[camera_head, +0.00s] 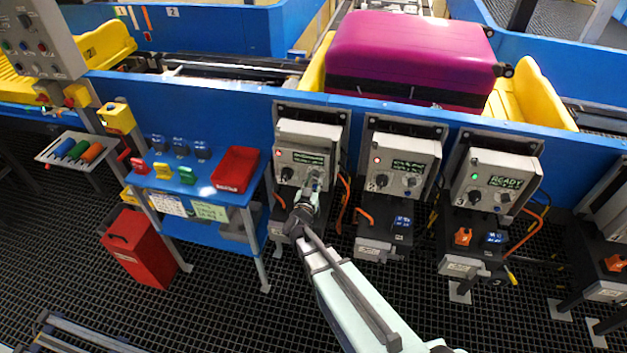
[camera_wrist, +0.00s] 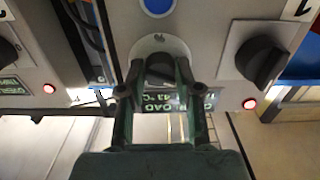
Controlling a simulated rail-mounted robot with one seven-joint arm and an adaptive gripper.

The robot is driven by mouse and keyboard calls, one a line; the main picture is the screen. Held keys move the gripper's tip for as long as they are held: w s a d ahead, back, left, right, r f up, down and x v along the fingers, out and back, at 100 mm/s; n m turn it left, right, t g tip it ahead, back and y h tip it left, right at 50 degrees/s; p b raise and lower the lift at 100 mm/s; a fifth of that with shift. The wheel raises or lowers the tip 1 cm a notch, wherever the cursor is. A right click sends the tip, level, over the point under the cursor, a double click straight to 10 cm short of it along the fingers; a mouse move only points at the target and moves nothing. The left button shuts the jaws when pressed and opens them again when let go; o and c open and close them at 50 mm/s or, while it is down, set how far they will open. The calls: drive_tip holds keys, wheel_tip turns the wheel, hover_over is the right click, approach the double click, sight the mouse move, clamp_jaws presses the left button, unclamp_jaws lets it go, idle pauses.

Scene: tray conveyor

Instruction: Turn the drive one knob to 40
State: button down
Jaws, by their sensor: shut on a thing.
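The drive one box (camera_head: 308,150) is the leftmost of the row of grey drive boxes in the head view; a "1" label (camera_wrist: 301,8) shows in the wrist view. My gripper (camera_head: 314,181) reaches up to the right side of its front. In the wrist view my gripper (camera_wrist: 160,80) is shut on a dark knob (camera_wrist: 160,66) with a pale round plate behind it. The fingers hide its sides and most of its scale. A second, larger black knob (camera_wrist: 262,60) sits beside it, free.
A red lamp (camera_wrist: 249,104) is lit beside the display. Drive two (camera_head: 401,170) and drive three (camera_head: 490,185) stand to the right. A blue table (camera_head: 195,185) with a red bin (camera_head: 235,169) stands to the left. A magenta suitcase (camera_head: 410,50) lies on the conveyor behind.

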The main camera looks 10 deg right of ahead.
drive_tip(key=shift+w, duration=0.1)
drive_tip(key=c, duration=0.8)
unclamp_jaws()
drive_tip(key=v, duration=1.2)
